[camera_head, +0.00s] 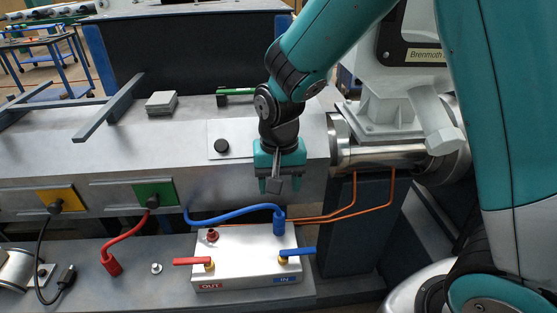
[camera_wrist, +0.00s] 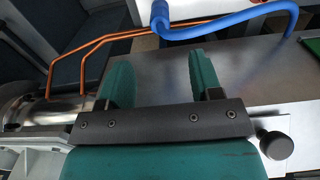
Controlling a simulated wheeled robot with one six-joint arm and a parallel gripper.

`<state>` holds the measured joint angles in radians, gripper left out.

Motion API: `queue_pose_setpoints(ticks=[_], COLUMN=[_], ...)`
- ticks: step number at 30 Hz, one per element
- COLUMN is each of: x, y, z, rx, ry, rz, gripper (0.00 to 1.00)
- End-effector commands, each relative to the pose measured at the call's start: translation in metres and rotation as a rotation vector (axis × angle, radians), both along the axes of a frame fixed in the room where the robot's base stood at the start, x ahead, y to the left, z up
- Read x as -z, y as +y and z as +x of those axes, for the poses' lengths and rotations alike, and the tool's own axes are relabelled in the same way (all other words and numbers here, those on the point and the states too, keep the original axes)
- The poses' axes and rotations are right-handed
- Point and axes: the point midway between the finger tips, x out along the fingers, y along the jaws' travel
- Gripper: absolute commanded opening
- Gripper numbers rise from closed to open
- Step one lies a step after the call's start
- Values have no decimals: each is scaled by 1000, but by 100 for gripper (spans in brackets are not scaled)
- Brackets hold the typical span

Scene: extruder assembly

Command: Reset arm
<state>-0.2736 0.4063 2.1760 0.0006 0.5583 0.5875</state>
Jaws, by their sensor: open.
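My gripper (camera_head: 279,183) is teal with a dark wrist. In the head view it points down in front of the grey machine housing, above the blue hose and the metal box. In the wrist view its two teal fingers (camera_wrist: 156,82) stand well apart with nothing between them. The jaws are open and empty. My teal arm reaches in from the upper right of the head view.
A metal box (camera_head: 240,262) with a red and a blue lever sits on the lower ledge. A blue hose (camera_head: 235,213) meets its top. A red hose (camera_head: 127,240) hangs from the green plate. Copper pipes (camera_head: 340,211) run right, under the steel barrel (camera_head: 385,157).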

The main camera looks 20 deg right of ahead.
Motion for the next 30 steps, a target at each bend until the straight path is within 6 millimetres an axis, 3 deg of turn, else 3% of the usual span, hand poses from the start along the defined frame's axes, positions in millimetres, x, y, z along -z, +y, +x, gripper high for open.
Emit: queue_pose_setpoints(ticks=[3,7,22,26,30], x=[-26,-42,-57,-99,-161], y=[0,0,1,10,25], z=[0,1,-3,-30,-87], rx=[0,0,-17,-160,-447], ry=[-3,-2,-2,-20,-65], rz=[1,0,8,71,184], gripper=[59,59,59,59,59])
